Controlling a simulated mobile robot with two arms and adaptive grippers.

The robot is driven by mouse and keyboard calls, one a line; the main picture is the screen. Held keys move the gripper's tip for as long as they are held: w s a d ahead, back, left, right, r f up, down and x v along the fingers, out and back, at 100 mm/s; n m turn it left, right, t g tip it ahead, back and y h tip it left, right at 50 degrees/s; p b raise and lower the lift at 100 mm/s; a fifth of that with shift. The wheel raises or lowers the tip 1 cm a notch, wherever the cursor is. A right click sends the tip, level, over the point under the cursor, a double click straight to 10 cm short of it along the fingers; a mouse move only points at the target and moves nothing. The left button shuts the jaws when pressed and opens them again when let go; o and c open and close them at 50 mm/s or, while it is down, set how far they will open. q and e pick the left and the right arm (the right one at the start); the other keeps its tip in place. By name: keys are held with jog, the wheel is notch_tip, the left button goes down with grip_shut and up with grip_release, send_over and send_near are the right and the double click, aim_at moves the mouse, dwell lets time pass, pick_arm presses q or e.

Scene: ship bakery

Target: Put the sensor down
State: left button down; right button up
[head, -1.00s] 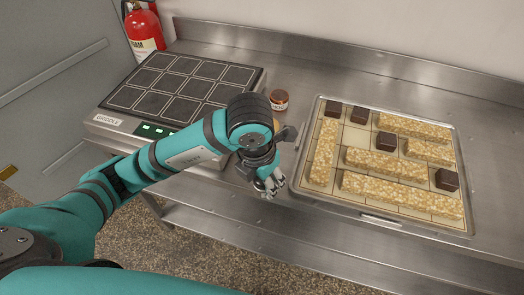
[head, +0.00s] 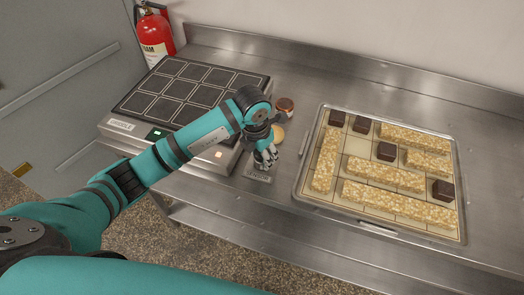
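My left gripper (head: 267,159) hangs fingers down over the steel counter, between the griddle and the tray. Its fingers are small in view, and I cannot tell whether they are open or hold anything. I cannot clearly make out a sensor. A pale yellow round thing (head: 279,132) lies just behind the gripper, partly hidden by the wrist; I cannot tell what it is. A small grey label plate (head: 258,177) with dark lettering shows just below the fingertips on the counter. My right gripper is out of view.
The griddle (head: 190,92) with dark square plates stands at left. A brown jar (head: 284,107) stands behind my wrist. A metal tray (head: 459,190) at right holds oat-coloured bars and dark cubes. A red extinguisher (head: 155,36) is at the back left. The counter (head: 489,170) right of the tray is clear.

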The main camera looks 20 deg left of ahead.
aim_at(258, 156)
pick_arm(q)
jog(key=shift+f, duration=0.15)
jog(key=c, duration=0.7)
grip_release()
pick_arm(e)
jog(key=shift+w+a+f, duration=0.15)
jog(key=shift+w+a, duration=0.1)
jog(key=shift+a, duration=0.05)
pick_arm(q)
jog(key=shift+r, duration=0.35)
jog(key=r+b, duration=0.1)
jog(key=r, duration=0.2)
jog(key=s+r+b, duration=0.1)
jog(key=r, duration=0.3)
jog(key=r+b, duration=0.1)
jog(key=r, duration=0.2)
jog(key=shift+s+a+r, duration=0.2)
jog(key=shift+a, duration=0.1)
jog(key=shift+s+r, duration=0.1)
jog(key=shift+r, duration=0.5)
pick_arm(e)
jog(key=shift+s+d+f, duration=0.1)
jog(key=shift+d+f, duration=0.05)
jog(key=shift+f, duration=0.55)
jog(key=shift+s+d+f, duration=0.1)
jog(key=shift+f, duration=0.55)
